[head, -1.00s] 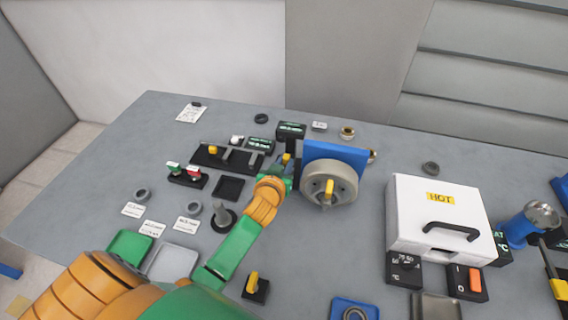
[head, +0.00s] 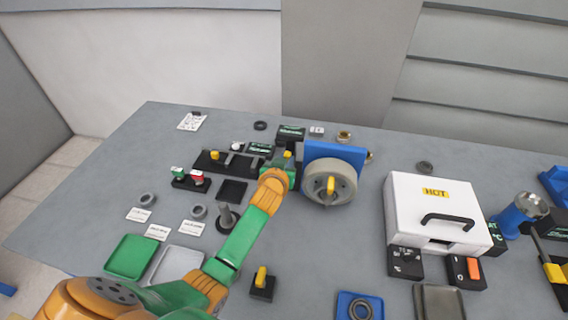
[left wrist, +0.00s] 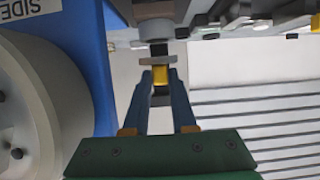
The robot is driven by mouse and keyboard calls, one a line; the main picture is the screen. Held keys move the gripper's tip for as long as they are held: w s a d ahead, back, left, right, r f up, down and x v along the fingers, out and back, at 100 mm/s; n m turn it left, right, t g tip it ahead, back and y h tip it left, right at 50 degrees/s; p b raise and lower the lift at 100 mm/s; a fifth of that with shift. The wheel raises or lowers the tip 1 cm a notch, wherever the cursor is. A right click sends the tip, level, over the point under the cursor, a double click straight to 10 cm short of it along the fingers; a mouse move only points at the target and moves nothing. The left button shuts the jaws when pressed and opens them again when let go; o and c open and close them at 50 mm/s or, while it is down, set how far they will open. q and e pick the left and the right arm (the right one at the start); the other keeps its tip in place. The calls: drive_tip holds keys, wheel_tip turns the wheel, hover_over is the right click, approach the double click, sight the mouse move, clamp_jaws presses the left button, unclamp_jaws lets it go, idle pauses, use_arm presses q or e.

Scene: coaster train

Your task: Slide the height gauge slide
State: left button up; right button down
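My left gripper (head: 287,163) reaches in beside the blue-backed grey wheel. In the left wrist view, its two blue-grey fingers (left wrist: 161,82) stand close on both sides of a small yellow block (left wrist: 161,75) and appear shut on it. A flat grey plate (left wrist: 157,60) lies just beyond the block, below a round metal part. I take the yellow block to be the grip of the height gauge slide; my gripper and wrist hide most of the gauge in the head view. My right gripper is not in view.
The blue block with the grey wheel (head: 331,183) stands close right of my left gripper. A black fixture (head: 205,165) with a yellow knob lies to its left. A white HOT box (head: 405,205) stands further right. The table (head: 310,250) is clear in front of the wheel.

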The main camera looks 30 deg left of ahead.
use_arm(q)
drive_tip(key=o, duration=0.4)
drive_tip(key=shift+r, duration=0.15)
drive_tip(key=shift+o, duration=0.2)
drive_tip(key=v, duration=0.7)
